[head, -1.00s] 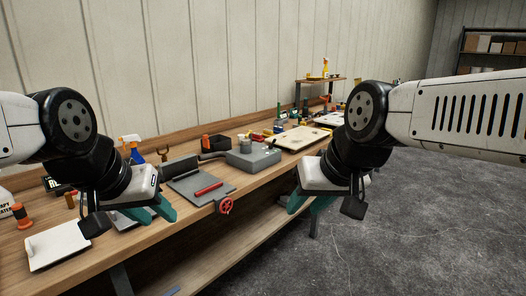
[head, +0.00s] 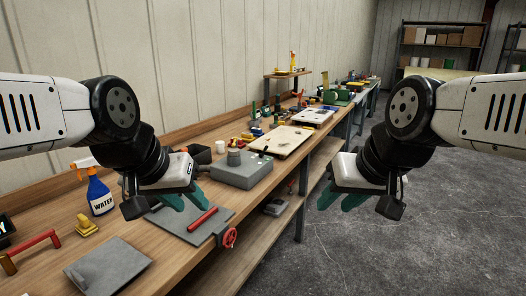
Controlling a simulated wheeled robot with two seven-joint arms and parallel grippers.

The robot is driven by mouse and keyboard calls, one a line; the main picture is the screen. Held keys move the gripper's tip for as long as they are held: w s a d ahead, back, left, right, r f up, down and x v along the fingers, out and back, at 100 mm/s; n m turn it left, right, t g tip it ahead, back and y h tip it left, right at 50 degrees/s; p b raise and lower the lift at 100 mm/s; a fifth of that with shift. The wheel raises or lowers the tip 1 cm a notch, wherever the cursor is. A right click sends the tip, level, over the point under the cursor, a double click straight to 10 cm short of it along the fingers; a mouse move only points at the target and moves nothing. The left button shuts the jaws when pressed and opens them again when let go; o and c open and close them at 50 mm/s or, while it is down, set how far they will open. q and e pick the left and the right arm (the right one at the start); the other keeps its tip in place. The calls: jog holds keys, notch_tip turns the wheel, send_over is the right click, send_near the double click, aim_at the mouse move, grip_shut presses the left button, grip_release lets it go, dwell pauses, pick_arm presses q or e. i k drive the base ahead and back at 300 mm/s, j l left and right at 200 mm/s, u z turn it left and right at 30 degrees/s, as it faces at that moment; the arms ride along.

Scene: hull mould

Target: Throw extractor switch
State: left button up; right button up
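I cannot pick out an extractor switch for certain in the head view. A grey box (head: 241,171) with a small round fitting on top stands on the workbench, just beyond my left gripper; I cannot tell what it is. My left gripper (head: 184,201) hangs over the bench near a grey plate with a red bar, its teal fingers apart and nothing seen between them. My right gripper (head: 342,198) is over the floor to the right of the bench, its teal fingers also apart and empty.
The long wooden workbench (head: 170,274) runs along the wall. It carries a blue spray bottle (head: 99,192), a red bar (head: 202,220) and pale boards (head: 281,141). A red handwheel (head: 229,238) juts from its front edge. Grey floor (head: 430,235) on the right is clear.

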aim_at(261, 156)
jog(key=i+l+u, duration=0.15)
jog(key=u, duration=0.8)
jog(key=i+l+u, duration=0.15)
jog(key=l+u, duration=0.15)
jog(key=l, duration=0.2)
jog(key=i+l+u, duration=0.15)
jog(key=l+u, duration=0.15)
jog(key=l, duration=0.2)
jog(key=l+u, duration=0.35)
jog(key=l, duration=1.25)
jog(key=i+l+u, duration=0.1)
jog(key=l, duration=0.95)
